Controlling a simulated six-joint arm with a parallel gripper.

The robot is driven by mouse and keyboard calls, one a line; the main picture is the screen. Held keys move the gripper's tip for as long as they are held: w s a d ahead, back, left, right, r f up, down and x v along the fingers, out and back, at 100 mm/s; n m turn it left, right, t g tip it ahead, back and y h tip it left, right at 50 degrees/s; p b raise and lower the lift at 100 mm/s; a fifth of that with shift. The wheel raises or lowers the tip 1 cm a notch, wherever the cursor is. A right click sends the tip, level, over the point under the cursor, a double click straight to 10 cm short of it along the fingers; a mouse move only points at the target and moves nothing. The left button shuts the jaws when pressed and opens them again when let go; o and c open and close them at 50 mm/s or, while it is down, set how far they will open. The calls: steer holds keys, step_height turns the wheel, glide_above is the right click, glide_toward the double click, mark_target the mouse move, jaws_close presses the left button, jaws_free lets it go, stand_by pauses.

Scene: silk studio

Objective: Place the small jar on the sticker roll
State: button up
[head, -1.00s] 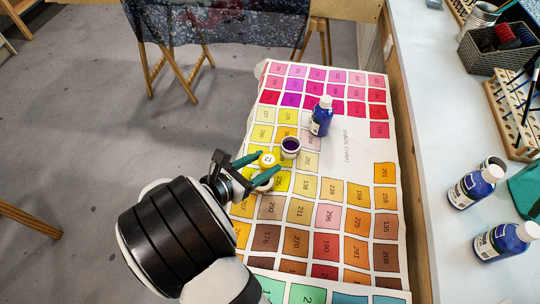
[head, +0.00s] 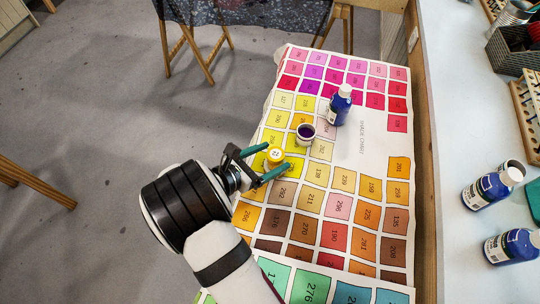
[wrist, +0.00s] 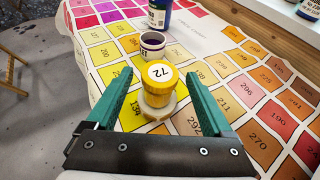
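The small jar (head: 275,155) is yellow, with a white round label reading 72 on its lid. In the wrist view the small jar (wrist: 159,82) stands upright on the pale, flat sticker roll (wrist: 158,113), which lies on the colour chart. My gripper (head: 279,155) has its two green fingers on either side of the jar. In the wrist view my gripper (wrist: 157,80) is open, with a visible gap between each finger and the jar. In the head view the sticker roll is mostly hidden by the jar and a finger.
A small purple-filled jar (head: 306,132) stands just beyond the yellow one, with a blue bottle (head: 340,105) behind it. The colour chart (head: 375,145) covers the table. Two more blue bottles (head: 491,188) stand on the white counter (head: 450,120) at right.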

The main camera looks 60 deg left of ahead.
steer(key=shift+r, duration=0.1)
steer(key=v, duration=1.2)
steer(key=w+d+r+m+g+h, duration=0.3)
steer(key=w+d+m+h, duration=0.1)
steer(key=w+d+m, duration=0.4)
steer(key=w+d+r+m+g+h, duration=0.2)
steer(key=w+d+r+m+h, duration=0.2)
steer(key=w+d+m, duration=0.35)
steer(key=d+r+m+g, duration=0.3)
steer(key=d+m+g, duration=0.7)
steer(key=d, duration=0.9)
steer(key=s+d+m+y, duration=0.2)
steer(key=s+m+y, duration=0.1)
steer(key=m, duration=0.6)
steer(key=s+d+r+m+t+y, duration=0.1)
steer(key=s+m+y, duration=0.3)
steer(key=m, duration=0.5)
steer(key=shift+s+d+r+t, duration=0.2)
steer(key=shift+s+d+t, duration=0.15)
steer(key=shift+d, duration=0.2)
